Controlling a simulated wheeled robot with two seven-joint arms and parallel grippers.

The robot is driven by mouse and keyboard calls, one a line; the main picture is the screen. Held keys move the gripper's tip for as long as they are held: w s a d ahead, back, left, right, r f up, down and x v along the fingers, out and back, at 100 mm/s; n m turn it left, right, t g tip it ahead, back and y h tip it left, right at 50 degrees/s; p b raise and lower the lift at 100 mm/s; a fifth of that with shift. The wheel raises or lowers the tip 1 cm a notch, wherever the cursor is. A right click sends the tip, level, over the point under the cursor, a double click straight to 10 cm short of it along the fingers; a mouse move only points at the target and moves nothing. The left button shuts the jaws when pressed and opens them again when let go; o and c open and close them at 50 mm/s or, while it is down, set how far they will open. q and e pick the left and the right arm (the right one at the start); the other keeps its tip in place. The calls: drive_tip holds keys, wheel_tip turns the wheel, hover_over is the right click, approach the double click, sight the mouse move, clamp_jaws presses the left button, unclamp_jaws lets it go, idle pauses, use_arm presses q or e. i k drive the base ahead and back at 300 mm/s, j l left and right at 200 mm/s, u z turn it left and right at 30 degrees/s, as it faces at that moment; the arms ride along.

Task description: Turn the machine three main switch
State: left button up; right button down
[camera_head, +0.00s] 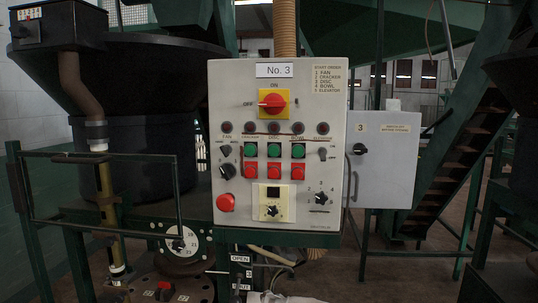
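The control panel labelled "No. 3" (228,88) is a light grey box at the middle of the head view. Its main switch (273,103) is a red rotary handle on a yellow square plate near the top of the panel. "ON" is printed above the switch and "OFF" to its left. The red handle lies horizontal, in line with the OFF mark. Nothing covers or touches the switch. Neither of my grippers can be made out in this view.
Below the switch are a row of dark red lamps, green buttons (275,150), red buttons (275,169) and a red round knob (226,202). A second grey box (385,165) stands at right. A large dark hopper (120,150) and green frames flank the panel.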

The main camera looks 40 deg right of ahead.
sight(273, 103)
drive_tip(key=z, duration=1.3)
